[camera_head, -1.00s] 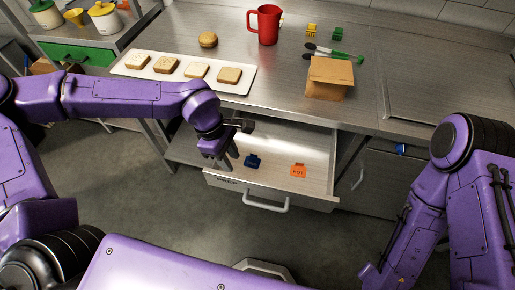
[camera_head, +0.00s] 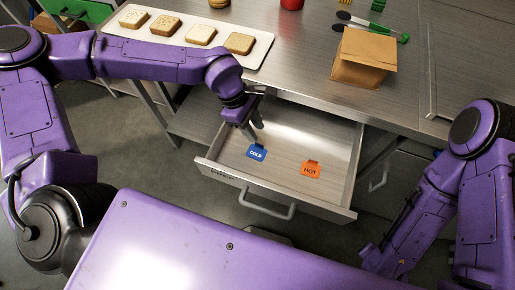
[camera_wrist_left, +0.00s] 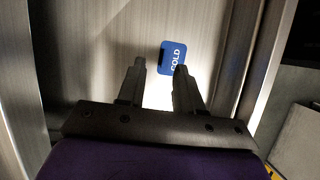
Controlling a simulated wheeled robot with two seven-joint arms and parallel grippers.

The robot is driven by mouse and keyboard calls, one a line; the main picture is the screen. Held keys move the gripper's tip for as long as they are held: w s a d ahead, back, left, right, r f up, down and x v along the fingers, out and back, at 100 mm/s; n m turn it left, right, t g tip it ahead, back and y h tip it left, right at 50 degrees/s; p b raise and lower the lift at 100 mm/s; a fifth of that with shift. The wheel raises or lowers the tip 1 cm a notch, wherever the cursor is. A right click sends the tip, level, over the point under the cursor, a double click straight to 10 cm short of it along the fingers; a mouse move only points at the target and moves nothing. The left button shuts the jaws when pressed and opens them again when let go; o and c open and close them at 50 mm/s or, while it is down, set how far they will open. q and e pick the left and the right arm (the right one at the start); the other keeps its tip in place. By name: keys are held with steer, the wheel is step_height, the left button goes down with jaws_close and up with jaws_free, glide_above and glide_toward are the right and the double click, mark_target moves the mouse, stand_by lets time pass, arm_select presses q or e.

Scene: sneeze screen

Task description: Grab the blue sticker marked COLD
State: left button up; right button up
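The blue sticker marked COLD (camera_head: 256,152) lies on the floor of the open drawer (camera_head: 285,190), on its left side. It also shows in the left wrist view (camera_wrist_left: 173,58), just beyond the fingertips and nearer the right-hand finger. My left gripper (camera_head: 254,132) reaches down into the drawer just behind the sticker. In the left wrist view its two fingers (camera_wrist_left: 158,70) stand apart with nothing between them. The orange sticker marked HOT (camera_head: 311,169) lies to the right in the same drawer. My right arm is at the right edge; its gripper is not visible.
The drawer's walls and front handle (camera_head: 266,207) surround the stickers. The drawer floor between the stickers is clear.

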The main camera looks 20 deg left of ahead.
arm_select(q)
steer(key=shift+s+d+f, duration=0.15)
steer(key=shift+d+f, duration=0.05)
steer(key=shift+f, duration=0.2)
steer(key=x, duration=0.2)
steer(key=a+p+x, duration=0.1)
steer(key=x, duration=0.1)
steer(key=shift+s+d+f, duration=0.1)
steer(key=shift+s+f, duration=0.05)
steer(key=shift+f, duration=0.1)
steer(key=shift+d+f, duration=0.15)
steer(key=shift+f, duration=0.2)
jaws_close()
steer(key=shift+r, duration=0.15)
step_height(320, 180, up, 10)
steer(key=shift+b, duration=0.45)
